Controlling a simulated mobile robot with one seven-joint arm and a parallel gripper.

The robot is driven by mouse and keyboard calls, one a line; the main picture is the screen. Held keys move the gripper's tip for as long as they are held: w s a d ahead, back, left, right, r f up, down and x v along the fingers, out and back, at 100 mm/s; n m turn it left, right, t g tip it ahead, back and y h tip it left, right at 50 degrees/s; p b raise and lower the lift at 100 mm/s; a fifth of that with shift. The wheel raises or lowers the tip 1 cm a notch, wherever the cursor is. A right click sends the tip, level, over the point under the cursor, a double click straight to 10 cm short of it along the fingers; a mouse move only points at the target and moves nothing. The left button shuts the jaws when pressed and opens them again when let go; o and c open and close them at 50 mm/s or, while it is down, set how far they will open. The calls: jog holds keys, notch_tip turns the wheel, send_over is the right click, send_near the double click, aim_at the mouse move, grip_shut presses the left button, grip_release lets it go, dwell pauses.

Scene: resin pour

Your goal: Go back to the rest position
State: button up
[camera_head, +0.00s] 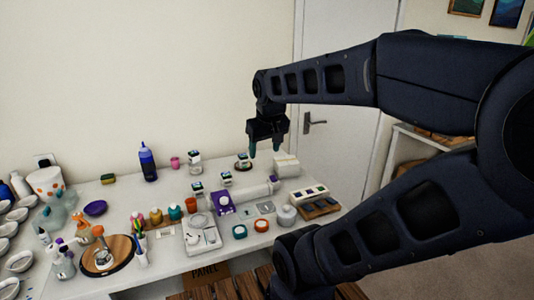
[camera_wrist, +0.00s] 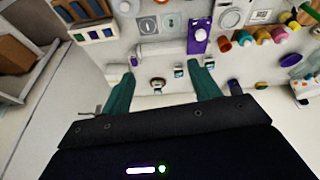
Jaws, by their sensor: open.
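My gripper (camera_head: 265,150) is open and empty, with its fingers pointing down above the back right part of the white table (camera_head: 120,205). In the wrist view its two teal fingers (camera_wrist: 161,88) stand well apart, with the table beyond them. In the head view a small jar (camera_head: 243,162) stands below and left of the fingers. My arm reaches in from the right.
A blue bottle (camera_head: 148,163) stands near the wall. A purple item with a white top (camera_head: 222,202), a scale (camera_head: 201,233), and several small coloured pots crowd the table. A white door (camera_head: 340,130) with a handle and a shelf (camera_head: 415,148) are at the right. Air above the table's left is clear.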

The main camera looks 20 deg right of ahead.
jog(key=shift+s+a+f+m+t, duration=0.15)
jog(key=shift+s+f+m, duration=0.1)
jog(key=shift+s, duration=0.3)
jog(key=shift+s+f+m+t, duration=0.15)
jog(key=shift+s+m, duration=0.1)
jog(key=shift+s, duration=0.25)
